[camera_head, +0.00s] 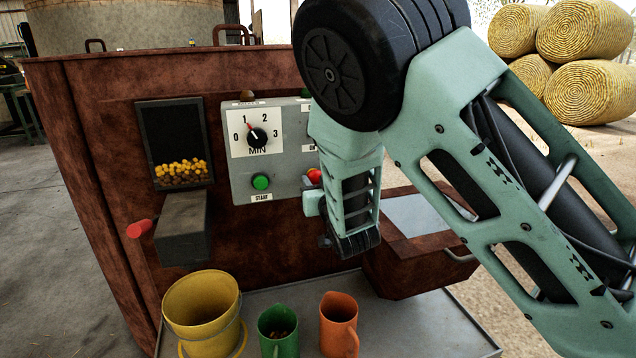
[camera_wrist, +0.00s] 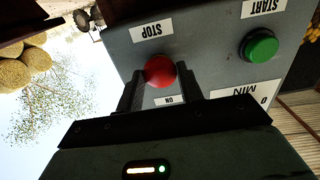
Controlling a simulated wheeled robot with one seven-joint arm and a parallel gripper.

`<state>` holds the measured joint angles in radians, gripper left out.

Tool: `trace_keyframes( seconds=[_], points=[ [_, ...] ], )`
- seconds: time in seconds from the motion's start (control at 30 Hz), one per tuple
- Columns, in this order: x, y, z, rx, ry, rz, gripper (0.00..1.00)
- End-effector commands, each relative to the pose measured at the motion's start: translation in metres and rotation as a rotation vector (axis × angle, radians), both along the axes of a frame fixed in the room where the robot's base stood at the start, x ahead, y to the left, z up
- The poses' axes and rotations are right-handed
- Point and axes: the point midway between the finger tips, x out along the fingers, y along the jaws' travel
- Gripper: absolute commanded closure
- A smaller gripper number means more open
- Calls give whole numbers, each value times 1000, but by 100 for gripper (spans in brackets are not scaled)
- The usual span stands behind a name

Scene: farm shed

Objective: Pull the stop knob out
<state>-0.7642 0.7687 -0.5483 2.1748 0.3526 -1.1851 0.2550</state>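The red stop knob (camera_wrist: 160,71) is on the grey control box (camera_head: 278,180), beside its STOP label (camera_wrist: 152,31). In the head view the knob (camera_head: 314,176) shows only in part, at the edge of my arm. My gripper (camera_wrist: 161,82) has one dark finger on each side of the knob. The fingers look closed against its sides, with no clear gap. The knob's stem and the finger contact are partly hidden.
The control box also bears a green START button (camera_head: 261,182) and a dial (camera_head: 257,137). Below stand a yellow bucket (camera_head: 200,310), a green jug (camera_head: 278,335) and an orange jug (camera_head: 338,325). A red-tipped lever (camera_head: 139,229) sticks out at left.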

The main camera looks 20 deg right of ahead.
Motion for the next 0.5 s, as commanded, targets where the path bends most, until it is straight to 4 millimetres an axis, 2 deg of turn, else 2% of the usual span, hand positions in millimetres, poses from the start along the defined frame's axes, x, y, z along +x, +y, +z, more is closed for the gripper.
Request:
trace_keyframes(
  seconds=[0.3, 0.5],
  points=[
    [-19, 0, -1, 1, 0, -1, 100],
    [-19, 0, -1, -1, 2, 0, 100]
  ],
)
